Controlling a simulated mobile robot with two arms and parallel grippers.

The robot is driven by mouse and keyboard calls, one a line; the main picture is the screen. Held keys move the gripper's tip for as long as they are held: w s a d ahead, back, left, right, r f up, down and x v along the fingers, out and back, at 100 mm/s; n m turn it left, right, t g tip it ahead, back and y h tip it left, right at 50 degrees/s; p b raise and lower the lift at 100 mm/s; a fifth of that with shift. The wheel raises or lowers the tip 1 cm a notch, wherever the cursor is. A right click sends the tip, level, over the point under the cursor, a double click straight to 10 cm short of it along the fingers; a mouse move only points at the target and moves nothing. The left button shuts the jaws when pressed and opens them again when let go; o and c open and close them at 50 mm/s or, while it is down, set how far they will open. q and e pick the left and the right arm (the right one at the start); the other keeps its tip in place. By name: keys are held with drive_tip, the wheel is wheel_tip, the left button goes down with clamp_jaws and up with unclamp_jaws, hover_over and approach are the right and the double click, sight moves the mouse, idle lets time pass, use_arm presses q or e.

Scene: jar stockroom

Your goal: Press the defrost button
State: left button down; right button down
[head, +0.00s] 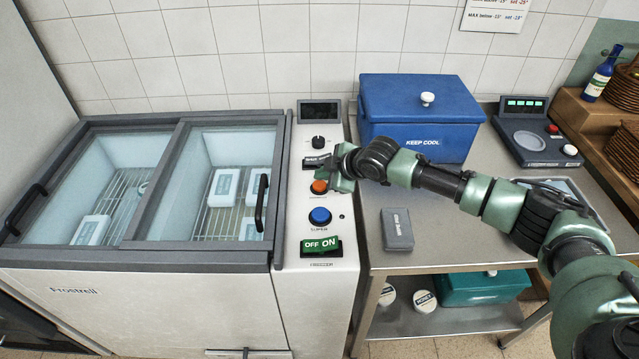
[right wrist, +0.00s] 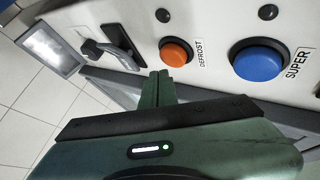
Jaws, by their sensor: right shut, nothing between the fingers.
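The defrost button (head: 319,187) is a round orange button on the white control panel of the chest freezer. In the right wrist view the orange button (right wrist: 175,52) has the word DEFROST beside it. My right gripper (head: 324,176) reaches in from the right and is at the panel by this button. In the right wrist view its shut, empty fingertips (right wrist: 159,76) are close to the button's edge. I cannot tell whether they touch it. My left gripper is not in view.
A blue SUPER button (head: 320,216) and a green OFF/ON switch (head: 322,246) are nearer the front of the panel. A black knob (head: 319,142) and dark display (head: 319,111) are behind. A blue KEEP COOL box (head: 421,115) and grey block (head: 397,229) stand on the table.

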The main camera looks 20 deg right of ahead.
sight(322, 186)
drive_tip(key=shift+f, duration=0.15)
idle(0.4)
drive_tip(key=shift+f, duration=0.25)
drive_tip(key=shift+f, duration=0.6)
idle(0.7)
drive_tip(key=shift+r, duration=0.1)
drive_tip(key=shift+r+p, duration=0.7)
drive_tip(key=shift+r, duration=0.2)
drive_tip(key=shift+r, duration=0.1)
wheel_tip(322, 186, up, 5)
drive_tip(key=p, duration=0.4)
drive_tip(key=shift+p, duration=0.4)
